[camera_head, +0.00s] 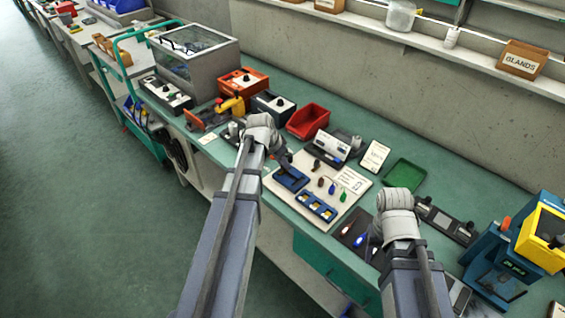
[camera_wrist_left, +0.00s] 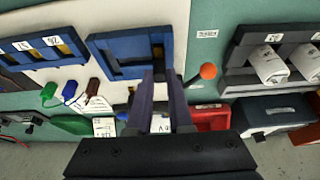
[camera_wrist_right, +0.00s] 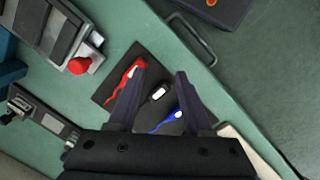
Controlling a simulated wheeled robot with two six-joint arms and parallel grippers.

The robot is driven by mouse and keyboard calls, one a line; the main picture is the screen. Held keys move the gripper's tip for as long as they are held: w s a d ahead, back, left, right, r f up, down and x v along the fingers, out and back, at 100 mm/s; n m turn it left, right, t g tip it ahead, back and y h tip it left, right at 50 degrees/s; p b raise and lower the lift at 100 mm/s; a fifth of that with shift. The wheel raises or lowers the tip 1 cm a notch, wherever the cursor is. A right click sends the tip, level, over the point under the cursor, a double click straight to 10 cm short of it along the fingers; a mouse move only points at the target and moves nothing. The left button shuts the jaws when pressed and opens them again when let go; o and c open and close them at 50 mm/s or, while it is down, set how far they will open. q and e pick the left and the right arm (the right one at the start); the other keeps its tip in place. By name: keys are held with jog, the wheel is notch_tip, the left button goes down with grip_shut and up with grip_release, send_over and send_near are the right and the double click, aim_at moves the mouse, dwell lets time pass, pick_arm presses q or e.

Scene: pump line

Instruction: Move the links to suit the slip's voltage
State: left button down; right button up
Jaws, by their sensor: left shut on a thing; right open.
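A pale board (camera_head: 275,186) on the bench carries two blue frames. The front frame (camera_head: 316,206) holds yellow pieces with white tags; it shows at the upper left of the left wrist view (camera_wrist_left: 40,47). The rear frame (camera_head: 291,179) has dark openings and a yellow patch in the left wrist view (camera_wrist_left: 130,52). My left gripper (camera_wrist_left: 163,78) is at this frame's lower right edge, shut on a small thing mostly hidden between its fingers. Printed papers (camera_head: 353,180) and (camera_head: 375,156) are too small to read. My right gripper (camera_wrist_right: 163,78) is open and empty over a dark mat.
The mat (camera_wrist_right: 108,92) bears a red (camera_wrist_right: 127,76), a black-and-white and a blue item (camera_wrist_right: 168,122). Coloured tags (camera_head: 331,187) lie on the board. A red bin (camera_head: 307,121) stands behind and a green tray (camera_head: 404,174) lies right. A blue-yellow machine (camera_head: 541,238) stands far right.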

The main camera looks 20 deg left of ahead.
pick_arm(q)
jog(key=shift+f+b, duration=0.3)
jog(key=shift+b, duration=0.05)
pick_arm(e)
jog(key=shift+f, duration=0.35)
pick_arm(q)
jog(key=c, duration=0.7)
grip_release()
jog(key=shift+c, duration=0.2)
jog(key=shift+o, duration=0.3)
jog(key=shift+o, duration=0.5)
jog(key=shift+r, duration=0.2)
pick_arm(e)
jog(key=shift+r, duration=0.2)
pick_arm(q)
notch_tip(320, 180, up, 7)
jog(key=p, duration=0.7)
jog(key=shift+r+p, duration=0.15)
jog(key=shift+p, duration=0.2)
pick_arm(e)
notch_tip(320, 180, up, 7)
jog(key=shift+r, duration=0.15)
